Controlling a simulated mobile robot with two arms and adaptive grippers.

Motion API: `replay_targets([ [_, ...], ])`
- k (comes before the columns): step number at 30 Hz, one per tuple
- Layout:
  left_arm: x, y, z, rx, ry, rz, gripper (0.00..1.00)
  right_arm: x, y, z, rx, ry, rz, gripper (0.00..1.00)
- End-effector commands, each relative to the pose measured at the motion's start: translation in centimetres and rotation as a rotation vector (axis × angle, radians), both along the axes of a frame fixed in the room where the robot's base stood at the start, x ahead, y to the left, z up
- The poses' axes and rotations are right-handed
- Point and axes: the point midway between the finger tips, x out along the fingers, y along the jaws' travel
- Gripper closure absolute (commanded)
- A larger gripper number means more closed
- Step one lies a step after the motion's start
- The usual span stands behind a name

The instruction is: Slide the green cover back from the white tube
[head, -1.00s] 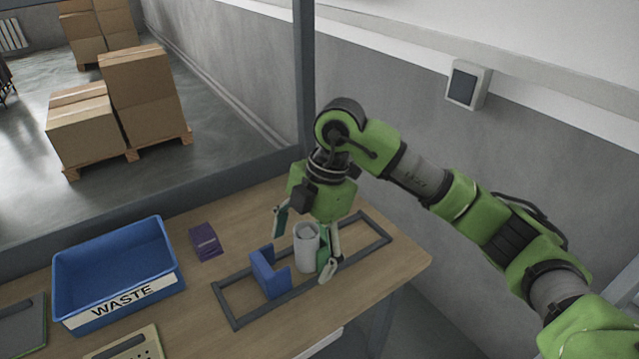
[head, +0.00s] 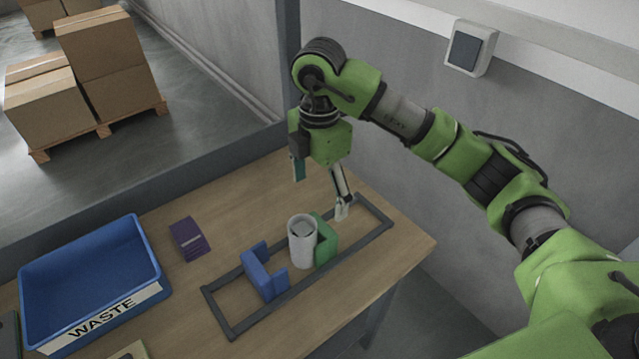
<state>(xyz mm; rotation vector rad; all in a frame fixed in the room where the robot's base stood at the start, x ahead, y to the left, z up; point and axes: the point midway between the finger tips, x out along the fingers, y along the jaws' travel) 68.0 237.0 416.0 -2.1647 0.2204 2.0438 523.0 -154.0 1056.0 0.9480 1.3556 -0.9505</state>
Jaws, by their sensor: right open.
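The white tube (head: 301,243) stands upright inside a dark frame on the wooden table in the head view. The green cover (head: 326,240) is against its right side, partly hidden behind the tube. A blue cover (head: 264,272) stands to the left of the tube, with a small gap between them. My right gripper (head: 320,192) is open and empty, above and behind the tube. One finger is up to the left, the other comes down just behind the green cover; whether it touches the cover I cannot tell. My left gripper is not in view.
The dark rectangular frame (head: 222,312) lies around these parts. A blue WASTE bin (head: 150,250) and a purple box (head: 189,239) stand to the left. A wall and a post are behind the table. Bare tabletop (head: 255,205) lies behind the frame.

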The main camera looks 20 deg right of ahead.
Motion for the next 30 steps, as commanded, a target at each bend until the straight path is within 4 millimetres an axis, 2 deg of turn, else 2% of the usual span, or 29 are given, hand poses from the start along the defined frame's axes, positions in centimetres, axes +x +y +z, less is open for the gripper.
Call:
replay_targets([
  [3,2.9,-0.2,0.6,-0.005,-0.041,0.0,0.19,-0.2,0.0,-1.9,0.0,0.006,-0.001,0.18],
  [6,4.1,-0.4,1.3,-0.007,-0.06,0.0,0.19,-0.2,0.0,-3.9,-0.001,0.005,0.0,0.18],
  [10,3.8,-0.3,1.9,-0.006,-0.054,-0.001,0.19,-0.2,0.0,-6.5,-0.001,0.007,-0.002,0.18],
  [18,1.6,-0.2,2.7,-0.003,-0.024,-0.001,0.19,-0.1,0.0,-10.8,0.0,0.002,-0.001,0.18],
  [24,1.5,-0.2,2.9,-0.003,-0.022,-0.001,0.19,-0.1,0.0,-12.1,0.0,0.001,0.0,0.18],
  [30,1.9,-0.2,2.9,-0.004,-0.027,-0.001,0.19,-0.1,0.0,-12.3,0.0,0.0,0.0,0.18],
])
